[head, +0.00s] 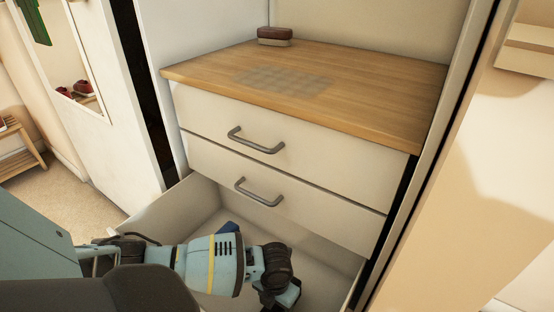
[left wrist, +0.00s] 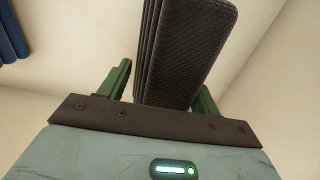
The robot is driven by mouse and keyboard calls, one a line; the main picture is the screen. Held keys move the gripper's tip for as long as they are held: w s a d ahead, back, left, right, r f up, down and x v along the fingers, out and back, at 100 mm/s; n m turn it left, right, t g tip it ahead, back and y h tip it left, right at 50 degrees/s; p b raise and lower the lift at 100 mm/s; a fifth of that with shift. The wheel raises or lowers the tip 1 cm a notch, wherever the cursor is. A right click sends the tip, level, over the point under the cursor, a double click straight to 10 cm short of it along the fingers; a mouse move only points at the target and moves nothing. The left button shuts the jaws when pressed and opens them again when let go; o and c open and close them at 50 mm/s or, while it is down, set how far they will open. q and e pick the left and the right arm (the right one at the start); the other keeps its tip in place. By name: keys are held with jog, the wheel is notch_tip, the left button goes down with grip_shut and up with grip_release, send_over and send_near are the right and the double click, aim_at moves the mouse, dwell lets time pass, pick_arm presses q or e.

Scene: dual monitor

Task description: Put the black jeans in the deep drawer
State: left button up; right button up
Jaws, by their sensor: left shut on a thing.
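The black jeans (left wrist: 185,50) are a dark, textured, folded bundle between the green fingers of my left gripper (left wrist: 163,88) in the left wrist view. The gripper is shut on them. In the head view my left arm reaches in from the left over the open deep drawer (head: 330,262), the lowest one. My left gripper (head: 284,296) is low over this drawer at the bottom edge of the picture. The jeans cannot be made out there. My right gripper is in neither view.
A blue item (head: 228,229) shows in the drawer behind my arm; a blue item (left wrist: 12,35) also shows in the left wrist view. Two shut drawers (head: 270,145) with grey handles are above, under a wooden top (head: 350,85) bearing a brown-and-white item (head: 275,36).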

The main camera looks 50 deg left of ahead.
pick_arm(q)
jog(key=shift+f, duration=0.95)
jog(key=o, duration=1.3)
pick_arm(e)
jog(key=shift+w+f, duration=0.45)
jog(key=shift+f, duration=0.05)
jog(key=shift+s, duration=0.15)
